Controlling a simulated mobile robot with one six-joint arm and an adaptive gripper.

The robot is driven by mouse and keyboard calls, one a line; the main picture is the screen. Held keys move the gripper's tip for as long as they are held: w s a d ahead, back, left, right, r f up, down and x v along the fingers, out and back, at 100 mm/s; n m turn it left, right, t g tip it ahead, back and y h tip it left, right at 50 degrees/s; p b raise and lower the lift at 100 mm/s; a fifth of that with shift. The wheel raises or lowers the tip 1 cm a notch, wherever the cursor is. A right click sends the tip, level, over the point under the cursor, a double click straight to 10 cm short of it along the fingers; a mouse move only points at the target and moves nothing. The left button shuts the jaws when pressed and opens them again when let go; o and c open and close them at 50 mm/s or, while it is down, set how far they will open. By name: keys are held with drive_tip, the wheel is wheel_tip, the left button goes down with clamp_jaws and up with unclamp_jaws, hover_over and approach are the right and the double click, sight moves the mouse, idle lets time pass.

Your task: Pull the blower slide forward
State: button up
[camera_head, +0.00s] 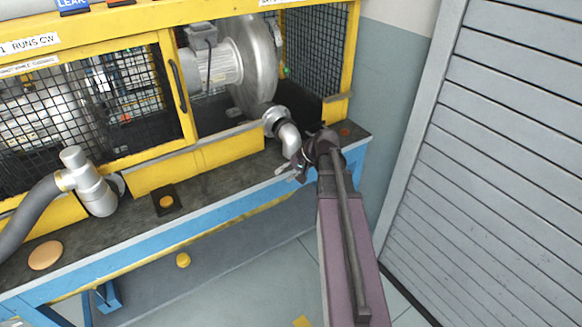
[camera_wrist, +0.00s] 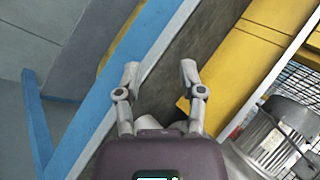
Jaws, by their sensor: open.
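The blower, a grey round fan housing (camera_head: 258,70) with a finned motor (camera_head: 216,66), sits inside the yellow enclosure (camera_head: 240,142) behind an open section of its front. A pale elbow pipe (camera_head: 289,138) comes forward from it over the bench edge. I cannot make out a separate slide part. My gripper (camera_head: 287,169) is at the bench's front edge, just below the elbow, in the head view. In the wrist view my gripper (camera_wrist: 160,68) is open, with nothing between its fingertips; dark bench top lies behind them. Whether it touches the pipe cannot be told.
The dark bench top (camera_head: 222,183) has a blue front edge (camera_head: 215,215). A mesh door with a black handle (camera_head: 177,86) is to the left. A grey hose (camera_head: 30,212) with a pipe fitting (camera_head: 90,182) stands further left. A grey shutter (camera_head: 490,150) closes off the right.

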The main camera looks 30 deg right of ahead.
drive_tip(key=w+d+m+t+h+b, duration=0.2)
drive_tip(key=d+m+t+b, duration=0.3)
drive_tip(key=d, duration=0.8)
drive_tip(key=w+d+m+t+h+b, duration=0.3)
drive_tip(key=d+m+t+b, duration=0.2)
drive_tip(key=d, duration=0.8)
drive_tip(key=shift+w+d+f+m+t+b, duration=0.15)
drive_tip(key=shift+d+f+m+t+b, duration=0.2)
drive_tip(key=shift+t+b, duration=0.3)
drive_tip(key=shift+w+a+f, duration=0.1)
drive_tip(key=shift+w, duration=0.05)
drive_tip(key=b+x, duration=0.2)
drive_tip(key=x, duration=1.1)
drive_tip(key=shift+w+f+b, duration=0.15)
drive_tip(key=shift+w+b, duration=0.1)
drive_tip(key=shift+b, duration=0.1)
clamp_jaws()
